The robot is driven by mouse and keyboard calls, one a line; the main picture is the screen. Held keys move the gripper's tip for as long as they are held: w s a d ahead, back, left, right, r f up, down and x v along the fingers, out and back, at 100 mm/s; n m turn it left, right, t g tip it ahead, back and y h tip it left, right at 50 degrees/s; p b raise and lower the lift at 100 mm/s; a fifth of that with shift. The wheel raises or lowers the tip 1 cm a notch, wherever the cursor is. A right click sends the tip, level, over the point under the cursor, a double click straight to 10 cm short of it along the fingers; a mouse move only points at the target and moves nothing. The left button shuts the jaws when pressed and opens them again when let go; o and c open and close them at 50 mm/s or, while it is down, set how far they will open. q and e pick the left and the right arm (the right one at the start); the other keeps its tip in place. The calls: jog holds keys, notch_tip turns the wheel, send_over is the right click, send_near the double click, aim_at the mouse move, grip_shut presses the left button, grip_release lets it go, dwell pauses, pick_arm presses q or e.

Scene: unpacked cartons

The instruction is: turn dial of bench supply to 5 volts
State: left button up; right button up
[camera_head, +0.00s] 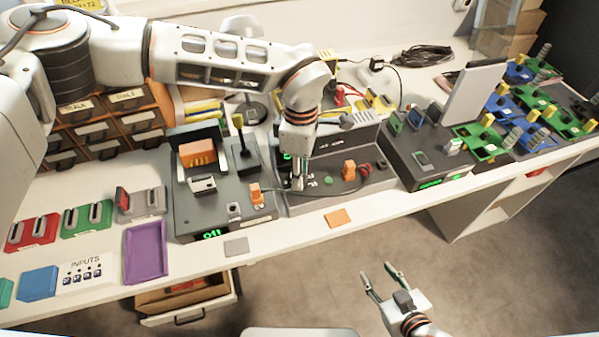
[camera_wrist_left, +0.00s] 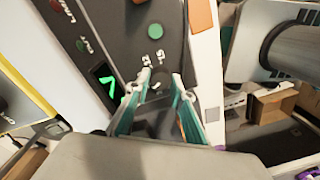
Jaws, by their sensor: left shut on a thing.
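The bench supply (camera_head: 345,196) is a grey box at the middle of the bench. Its panel (camera_wrist_left: 130,30) fills the upper middle of the left wrist view, with a lit green digit (camera_wrist_left: 107,86) that looks like a tilted 7. My left gripper (camera_head: 299,184) reaches down onto the panel's left part and is shut on the dial. In the left wrist view its fingertips (camera_wrist_left: 160,77) close around the dial, which they mostly hide. A green button (camera_head: 328,181) and an orange part (camera_head: 349,168) are right of the gripper. My right gripper (camera_head: 376,270) is open and empty, in front of the bench.
A grey device (camera_head: 185,220) with a green "off" display stands left of the supply. Another device (camera_head: 440,165) stands to the right. An orange square (camera_head: 338,217) and a purple tray (camera_head: 146,250) lie near the front edge. An open drawer (camera_head: 190,298) juts out below.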

pick_arm(q)
jog(key=shift+m, duration=0.3)
jog(key=o, duration=1.1)
jog(key=shift+o, duration=0.2)
jog(key=shift+r, duration=0.1)
notch_tip(320, 180, up, 12)
jog(key=shift+w, duration=0.3)
